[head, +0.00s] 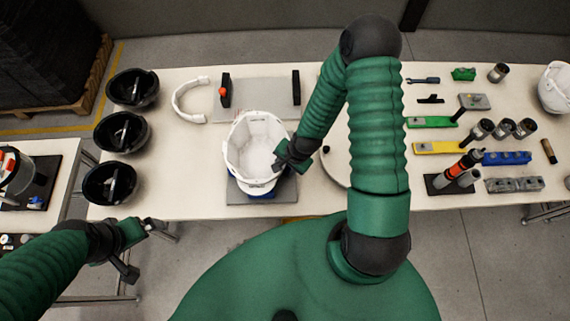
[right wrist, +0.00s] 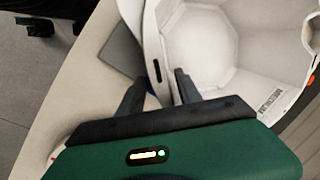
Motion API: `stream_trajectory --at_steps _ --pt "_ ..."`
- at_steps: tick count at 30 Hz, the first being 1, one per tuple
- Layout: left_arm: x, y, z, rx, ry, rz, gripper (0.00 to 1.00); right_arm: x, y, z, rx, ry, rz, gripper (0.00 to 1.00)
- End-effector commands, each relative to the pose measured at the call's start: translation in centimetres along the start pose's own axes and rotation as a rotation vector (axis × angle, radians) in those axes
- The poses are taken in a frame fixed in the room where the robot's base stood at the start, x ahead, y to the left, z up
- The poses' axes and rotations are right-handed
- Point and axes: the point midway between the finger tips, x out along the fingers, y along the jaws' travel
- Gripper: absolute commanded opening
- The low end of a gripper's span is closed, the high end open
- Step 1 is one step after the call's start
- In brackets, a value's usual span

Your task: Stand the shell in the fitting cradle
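A white helmet shell (head: 262,140) sits with its hollow side up at the near middle of the table. Under it shows a blue part on a grey plate (head: 286,190); whether this is the fitting cradle I cannot tell. My right gripper (head: 283,163) is at the shell's right rim. In the right wrist view the shell (right wrist: 200,40) fills the top, and its slotted rim lies between the two spread fingers of the gripper (right wrist: 158,88), with gaps visible beside it. My left gripper (head: 148,228) hangs empty in front of the table's left part; its fingers are unclear.
Three black bowl-like shells (head: 108,183) line the table's left side. A white curved band (head: 188,100) lies behind. A grey board (head: 262,86) with two upright posts stands behind the shell. A round white disc (head: 336,150) is right of it. Tools and another white helmet (head: 556,88) are farther right.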

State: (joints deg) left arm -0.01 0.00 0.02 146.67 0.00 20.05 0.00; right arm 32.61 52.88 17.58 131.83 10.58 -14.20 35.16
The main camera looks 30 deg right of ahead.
Motion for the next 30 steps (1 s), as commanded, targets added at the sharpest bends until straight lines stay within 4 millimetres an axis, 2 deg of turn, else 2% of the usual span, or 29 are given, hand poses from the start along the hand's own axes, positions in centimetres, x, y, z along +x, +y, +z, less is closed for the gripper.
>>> stream_trajectory --at_steps 6,10,14,24,27,30 --pt "0.0 0.0 0.0 -0.001 0.0 0.0 1.0 -0.1 0.0 0.2 -0.001 0.0 0.001 0.41" --pt "0.1 0.0 0.0 -0.001 0.0 0.0 1.0 -1.5 -0.1 -0.1 -0.001 0.001 -0.002 0.41" --pt "0.2 0.0 0.1 -0.001 0.0 0.0 1.0 -4.6 -0.1 -0.3 -0.001 0.004 -0.004 0.41" --pt "-0.4 0.0 -0.1 0.0 0.0 0.0 1.0 -14.0 0.0 -0.5 0.003 0.004 -0.003 0.41" --pt "-0.8 0.0 -0.2 0.0 0.0 0.0 1.0 -15.7 -0.1 -0.5 0.002 0.001 -0.002 0.41" --pt "-0.9 0.0 -0.2 -0.001 0.0 0.0 1.0 -16.5 0.0 -0.3 0.001 -0.001 0.0 0.41"
